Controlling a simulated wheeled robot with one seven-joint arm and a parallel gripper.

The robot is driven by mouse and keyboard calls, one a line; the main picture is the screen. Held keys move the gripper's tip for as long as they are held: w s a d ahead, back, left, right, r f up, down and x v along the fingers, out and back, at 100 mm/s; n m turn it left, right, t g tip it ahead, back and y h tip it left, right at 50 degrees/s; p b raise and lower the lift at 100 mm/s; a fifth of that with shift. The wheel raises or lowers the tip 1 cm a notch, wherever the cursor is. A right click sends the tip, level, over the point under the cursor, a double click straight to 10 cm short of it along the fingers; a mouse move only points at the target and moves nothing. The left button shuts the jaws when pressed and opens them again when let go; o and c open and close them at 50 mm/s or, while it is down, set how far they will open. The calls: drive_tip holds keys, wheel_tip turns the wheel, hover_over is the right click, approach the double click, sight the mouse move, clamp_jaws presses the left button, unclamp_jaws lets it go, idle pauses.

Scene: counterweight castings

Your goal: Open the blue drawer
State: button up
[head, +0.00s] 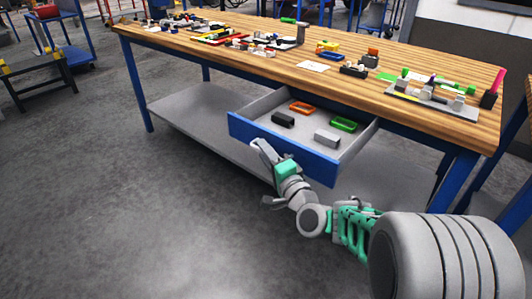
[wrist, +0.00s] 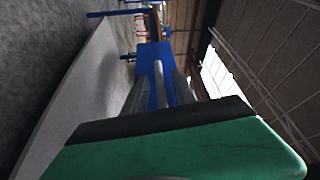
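The blue drawer (head: 285,151) is pulled well out from under the wooden-topped workbench, and its grey inside shows. A black block (head: 283,120), an orange tray (head: 302,108), a green tray (head: 343,125) and a grey block (head: 327,139) lie in it. My gripper (head: 260,149) is at the outer side of the blue front. In the wrist view the blue front (wrist: 153,58) lies ahead, and a light grey bar (wrist: 161,85), seemingly the handle, runs between my two fingers (wrist: 160,92). Blue shows on both sides of the bar, so the fingers look apart. Contact is unclear.
The workbench top (head: 300,85) carries several small coloured parts and a grey tray. A grey lower shelf (head: 200,122) sits below the drawer. A blue cart (head: 62,35) stands at the back left. The floor (head: 110,200) at the left is clear.

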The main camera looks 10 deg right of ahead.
drive_tip(key=v, duration=0.7)
drive_tip(key=shift+s, duration=0.4)
drive_tip(key=shift+d, duration=0.15)
drive_tip(key=s+a+r+n+g+h+p, duration=0.1)
drive_tip(key=s+a+r+n+g+p, duration=0.4)
drive_tip(key=n+g+p, duration=0.65)
drive_tip(key=s+d+r+g+h+p, duration=0.2)
drive_tip(key=s+d+r+h+p, duration=0.4)
drive_tip(key=s+d+r+p, duration=0.4)
drive_tip(key=s+p, duration=0.1)
drive_tip(key=p, duration=0.2)
drive_tip(key=shift+s+d+r+g, duration=0.2)
drive_tip(key=shift+s+r+g, duration=0.05)
drive_tip(key=shift+s+g, duration=0.1)
